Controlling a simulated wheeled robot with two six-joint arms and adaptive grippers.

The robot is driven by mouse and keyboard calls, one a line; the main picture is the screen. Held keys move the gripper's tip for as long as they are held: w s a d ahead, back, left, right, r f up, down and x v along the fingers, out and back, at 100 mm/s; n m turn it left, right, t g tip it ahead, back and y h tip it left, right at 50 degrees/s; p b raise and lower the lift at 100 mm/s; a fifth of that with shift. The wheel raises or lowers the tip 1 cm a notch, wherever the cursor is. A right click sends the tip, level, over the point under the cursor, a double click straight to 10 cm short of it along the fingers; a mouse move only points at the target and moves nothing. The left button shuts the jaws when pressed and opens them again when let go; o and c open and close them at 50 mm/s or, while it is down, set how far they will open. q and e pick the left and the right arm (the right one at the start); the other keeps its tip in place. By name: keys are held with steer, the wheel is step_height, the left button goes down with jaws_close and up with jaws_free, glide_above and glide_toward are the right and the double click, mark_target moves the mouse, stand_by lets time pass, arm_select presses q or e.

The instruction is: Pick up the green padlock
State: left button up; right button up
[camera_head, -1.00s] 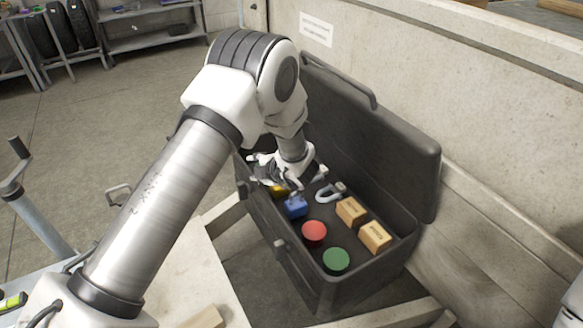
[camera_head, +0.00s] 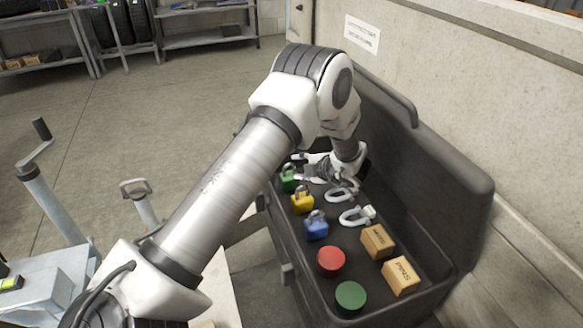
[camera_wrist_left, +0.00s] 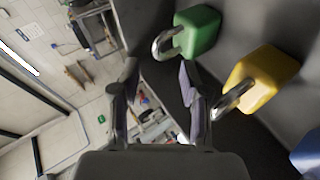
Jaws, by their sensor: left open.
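The green padlock (camera_head: 288,180) sits at the far left end of the open black toolbox (camera_head: 462,278) in the head view. In the left wrist view the green padlock (camera_wrist_left: 198,30) is upper right of centre, its metal shackle pointing left. A yellow padlock (camera_head: 302,201) and a blue padlock (camera_head: 316,226) sit in a row nearer than it. My left gripper (camera_head: 304,170) is over the toolbox's far end beside the green padlock. In the left wrist view the fingers (camera_wrist_left: 158,82) are apart with nothing between them. My right gripper is not in view.
The toolbox also holds metal shackles (camera_head: 356,216), two wooden blocks (camera_head: 378,242), a red disc (camera_head: 331,261) and a green disc (camera_head: 350,296). Its raised lid (camera_head: 455,175) and a concrete wall (camera_head: 520,90) stand behind to the right. A crank handle (camera_head: 40,160) stands at left.

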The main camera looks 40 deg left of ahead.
mark_target(293, 178)
arm_select(q)
steer(key=b+x, duration=0.1)
steer(key=x, duration=0.3)
steer(key=shift+w+a+f, duration=0.1)
steer(key=shift+w+a, duration=0.05)
steer(key=shift+w, duration=0.05)
jaws_close()
steer(key=shift+r, duration=0.25)
